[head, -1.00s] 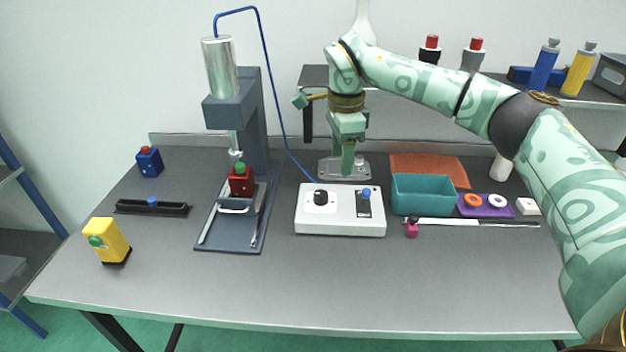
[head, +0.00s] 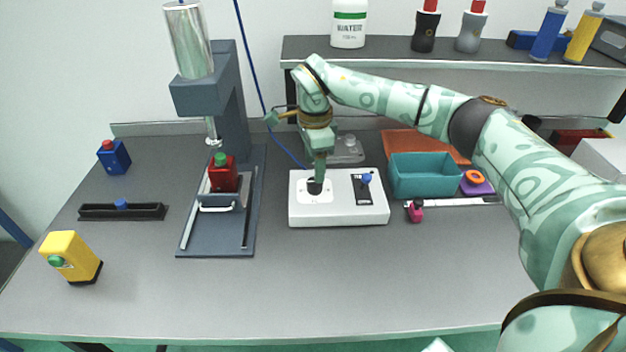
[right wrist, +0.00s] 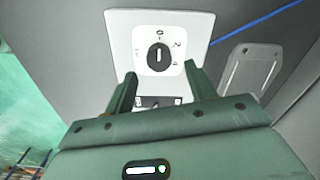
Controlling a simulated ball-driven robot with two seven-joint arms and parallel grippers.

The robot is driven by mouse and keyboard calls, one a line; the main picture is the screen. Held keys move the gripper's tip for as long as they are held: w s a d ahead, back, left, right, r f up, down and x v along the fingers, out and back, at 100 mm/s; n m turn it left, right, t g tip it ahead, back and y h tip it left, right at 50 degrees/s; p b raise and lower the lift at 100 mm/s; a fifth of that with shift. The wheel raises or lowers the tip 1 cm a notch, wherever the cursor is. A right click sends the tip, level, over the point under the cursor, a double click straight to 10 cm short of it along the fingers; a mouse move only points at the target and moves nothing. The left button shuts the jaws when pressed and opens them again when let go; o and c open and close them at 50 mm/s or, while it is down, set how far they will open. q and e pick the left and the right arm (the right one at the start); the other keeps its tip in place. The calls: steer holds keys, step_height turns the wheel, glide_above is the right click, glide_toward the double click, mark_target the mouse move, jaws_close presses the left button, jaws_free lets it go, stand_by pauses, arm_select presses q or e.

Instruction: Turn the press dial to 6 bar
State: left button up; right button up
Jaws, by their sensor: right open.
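The white control box (head: 340,213) stands on the table right of the press (head: 236,110). Its black dial (head: 315,188) is partly hidden by my right gripper (head: 317,178) in the head view. In the right wrist view, the dial (right wrist: 158,58) sits on a white scale plate with 0, 2 and 4 readable; its light pointer mark appears to face 0. The open, empty fingers of my right gripper (right wrist: 158,82) show near the dial, one on each side of the picture below it. I cannot tell whether they touch it. My left gripper is not in view.
A red block (head: 222,175) with a green knob sits in the press. A blue knob (head: 366,178) is on the box's right side. A teal bin (head: 425,180) and an orange tray (head: 440,143) stand to the right.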

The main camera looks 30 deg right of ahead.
mark_target(315, 186)
step_height(315, 186, down, 4)
steer(key=shift+f+b, duration=0.2)
steer(key=shift+b, duration=0.15)
steer(key=shift+s, duration=0.1)
steer(key=c, duration=1)
steer(key=shift+o, duration=0.2)
steer(key=shift+r, duration=0.1)
